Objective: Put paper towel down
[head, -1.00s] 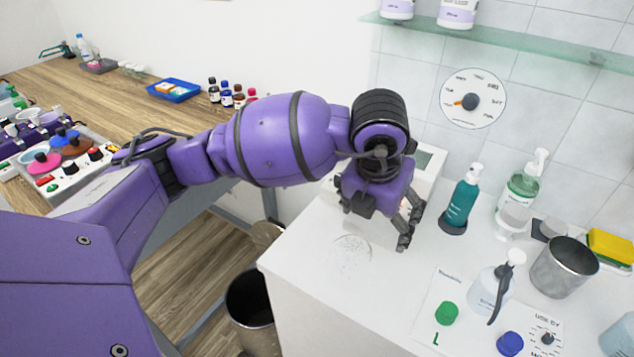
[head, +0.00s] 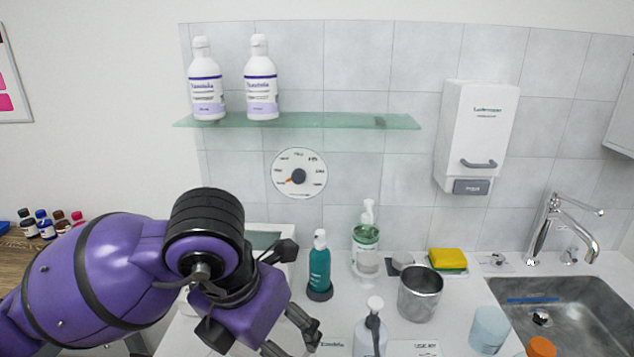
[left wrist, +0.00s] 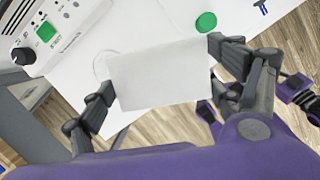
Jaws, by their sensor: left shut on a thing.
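In the left wrist view, a plain white paper towel (left wrist: 160,78) spans the space between the two fingers of my left gripper (left wrist: 160,67). The gripper is shut on it, with one finger at each side edge. The towel is over the white counter (left wrist: 75,75); I cannot tell whether it touches the counter. In the head view my left gripper (head: 293,344) is at the bottom edge, pointing down over the counter. The towel cannot be made out there.
A teal pump bottle (head: 319,268), a clear pump bottle (head: 366,245) and a steel cup (head: 419,292) stand right of the gripper. A sink (head: 560,318) is at the right. A glass shelf (head: 330,120) and a white dispenser (head: 477,130) are on the wall.

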